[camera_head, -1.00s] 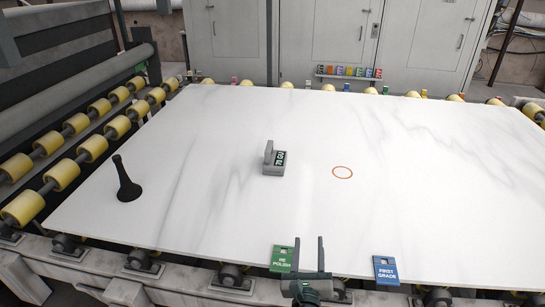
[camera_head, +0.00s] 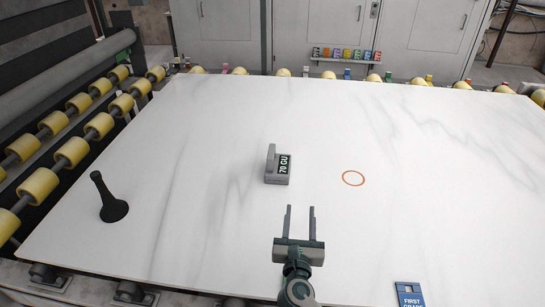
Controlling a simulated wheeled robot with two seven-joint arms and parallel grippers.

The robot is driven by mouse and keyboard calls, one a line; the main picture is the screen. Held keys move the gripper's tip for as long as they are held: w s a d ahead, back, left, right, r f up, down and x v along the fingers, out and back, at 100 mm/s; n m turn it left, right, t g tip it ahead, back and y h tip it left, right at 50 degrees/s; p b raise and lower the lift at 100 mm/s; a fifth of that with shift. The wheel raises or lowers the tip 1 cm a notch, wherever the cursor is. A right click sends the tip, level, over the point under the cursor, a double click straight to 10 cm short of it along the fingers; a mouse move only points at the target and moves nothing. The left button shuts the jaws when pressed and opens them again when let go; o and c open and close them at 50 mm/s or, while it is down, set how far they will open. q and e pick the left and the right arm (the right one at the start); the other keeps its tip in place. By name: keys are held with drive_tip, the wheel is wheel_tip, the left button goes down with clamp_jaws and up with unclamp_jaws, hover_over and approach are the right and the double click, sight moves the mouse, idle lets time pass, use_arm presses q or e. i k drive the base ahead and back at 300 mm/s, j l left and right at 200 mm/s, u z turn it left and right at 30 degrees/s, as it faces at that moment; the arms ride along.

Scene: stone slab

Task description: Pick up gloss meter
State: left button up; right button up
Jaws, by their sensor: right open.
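The gloss meter (camera_head: 278,168) is a small grey box with an upright handle on its left side and a dark display reading "70 GU". It stands on the white stone slab (camera_head: 210,215), near the middle. My right gripper (camera_head: 300,208) is open and empty, its two fingers pointing toward the far side. Its fingertips are a short way on the near side of the meter and slightly to its right, apart from it. My left gripper is not in view.
An orange ring mark (camera_head: 353,178) is on the slab right of the meter. A black stand-like object (camera_head: 109,200) with a round base is at the left. A blue "FIRST GRADE" card (camera_head: 409,294) lies at the near edge. Yellow rollers (camera_head: 72,151) line the left and far sides.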

sight(278, 169)
drive_tip(key=i+j, duration=0.15)
drive_tip(key=i, duration=0.35)
drive_tip(key=i+j, duration=0.15)
drive_tip(key=i, duration=0.4)
